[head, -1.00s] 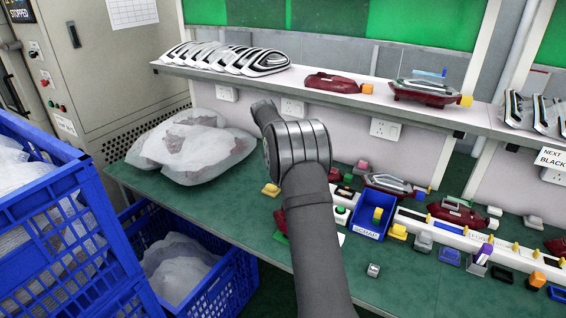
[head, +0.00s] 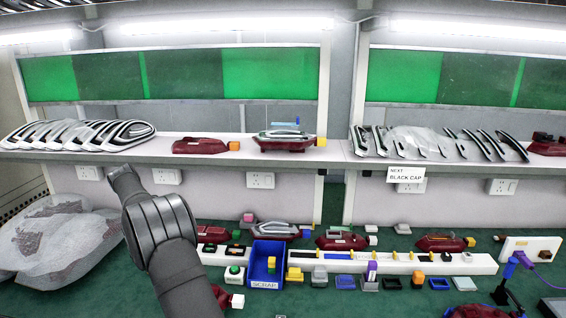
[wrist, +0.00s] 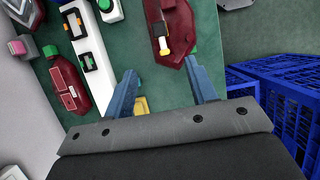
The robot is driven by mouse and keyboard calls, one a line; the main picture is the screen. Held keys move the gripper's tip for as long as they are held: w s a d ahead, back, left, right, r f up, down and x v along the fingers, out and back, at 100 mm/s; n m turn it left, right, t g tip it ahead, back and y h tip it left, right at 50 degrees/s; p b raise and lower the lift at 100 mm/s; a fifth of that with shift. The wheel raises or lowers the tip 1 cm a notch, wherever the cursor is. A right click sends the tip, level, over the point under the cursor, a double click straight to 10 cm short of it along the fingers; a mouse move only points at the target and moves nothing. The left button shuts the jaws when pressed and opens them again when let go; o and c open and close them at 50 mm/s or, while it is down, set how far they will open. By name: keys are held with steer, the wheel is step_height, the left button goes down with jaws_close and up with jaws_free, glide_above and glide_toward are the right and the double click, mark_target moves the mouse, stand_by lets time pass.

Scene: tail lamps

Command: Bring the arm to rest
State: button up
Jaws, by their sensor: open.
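My arm (head: 165,240) reaches up from the bottom of the head view, in front of the left part of the bench. My gripper is hidden behind my wrist there. In the wrist view my gripper (wrist: 162,84) is open, with two blue fingers apart and nothing held between them. Below and beyond the fingers lies a dark red lamp housing (wrist: 172,25) on the green bench. A small yellow block (wrist: 141,105) shows beside the left finger, lower down on the bench.
A blue SCRAP bin (head: 266,262) and a white fixture rail (head: 420,263) stand right of my arm. A bagged bundle (head: 60,240) lies at the left. A shelf (head: 335,151) carrying lamp parts runs behind. Blue crates (wrist: 285,85) stand beside the bench.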

steer(key=x, duration=1.6)
steer(key=shift+f, duration=0.15)
steer(key=shift+r, duration=0.2)
steer(key=v, duration=1.7)
steer(key=x, duration=1.8)
step_height(320, 180, up, 9)
steer(key=shift+a+r, duration=0.1)
steer(key=shift+w+d+f+n+t, duration=0.45)
steer(key=shift+w+f+n, duration=0.25)
steer(key=shift+f+n, duration=0.15)
steer(key=w+d+f+n+t+y, duration=0.1)
steer(key=w+d+f+n+t, duration=0.1)
steer(key=n, duration=0.6)
steer(key=shift+w+d+f+y, duration=0.5)
steer(key=shift+w+d, duration=0.45)
steer(key=shift+w, duration=0.85)
